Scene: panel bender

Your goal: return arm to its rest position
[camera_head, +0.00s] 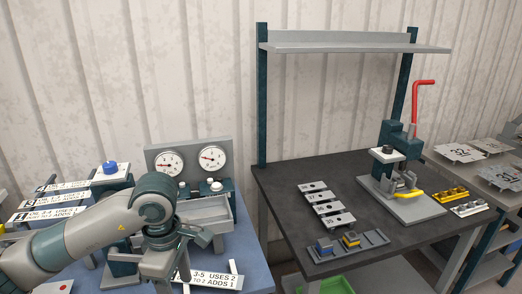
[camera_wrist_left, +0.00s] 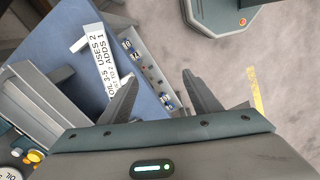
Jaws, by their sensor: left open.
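My left arm (camera_head: 75,240) comes in from the left in the head view and bends down at the wrist. My left gripper (camera_head: 170,275) points down over the blue-topped bench, near the sign reading "3-5 USES 2" (camera_head: 215,277). In the left wrist view the two fingers of my left gripper (camera_wrist_left: 160,95) stand apart with nothing between them. The same sign (camera_wrist_left: 101,62) lies beyond the left finger there. My right gripper is in neither view.
A panel with two gauges (camera_head: 191,161) and a grey tray (camera_head: 205,213) stand close behind my wrist. A dark workbench (camera_head: 285,190) to the right holds several numbered plates (camera_head: 327,209) and a red-handled press (camera_head: 400,160). Open floor (camera_wrist_left: 285,75) shows in the left wrist view.

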